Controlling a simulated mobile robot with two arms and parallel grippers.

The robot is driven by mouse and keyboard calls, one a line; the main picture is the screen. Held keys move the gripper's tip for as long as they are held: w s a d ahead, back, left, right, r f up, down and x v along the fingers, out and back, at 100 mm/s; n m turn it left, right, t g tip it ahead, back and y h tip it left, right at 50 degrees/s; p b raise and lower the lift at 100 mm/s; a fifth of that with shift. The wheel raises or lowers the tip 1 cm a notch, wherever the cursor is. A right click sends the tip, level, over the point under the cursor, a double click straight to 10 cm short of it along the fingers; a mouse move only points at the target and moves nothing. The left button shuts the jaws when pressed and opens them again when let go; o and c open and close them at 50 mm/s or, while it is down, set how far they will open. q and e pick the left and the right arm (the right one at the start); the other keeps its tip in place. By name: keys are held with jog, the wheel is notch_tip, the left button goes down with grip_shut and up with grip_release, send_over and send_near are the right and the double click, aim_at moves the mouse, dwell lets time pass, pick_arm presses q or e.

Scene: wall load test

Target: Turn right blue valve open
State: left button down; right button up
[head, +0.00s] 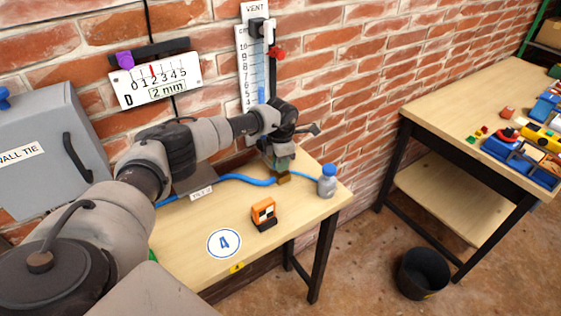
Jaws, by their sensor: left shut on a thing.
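My left gripper (287,143) reaches across the small table to the foot of the tall white VENT gauge (253,60) on the brick wall. It is shut on a part there that its own fingers mostly hide. I cannot make out a blue valve handle at that spot. A grey-green block (280,162) with a brass fitting (284,177) shows just below the fingers. A blue hose (243,179) runs to this fitting from the left. A blue knob (4,98) shows at the far left edge. My right gripper is not in view.
An orange device (264,214) and a blue-grey bottle (327,181) stand on the small table (190,255). A second table (440,110) and a black bin (423,272) are at right.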

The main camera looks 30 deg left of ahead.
pick_arm(q)
jog(key=shift+r+n, duration=0.1)
jog(key=shift+n, duration=1.1)
jog(key=shift+w+n, duration=0.1)
jog(key=shift+n, duration=0.2)
jog(key=c, duration=1.1)
grip_release()
notch_tip(320, 180, up, 11)
jog(key=shift+f+b, duration=0.15)
jog(key=shift+b, duration=0.85)
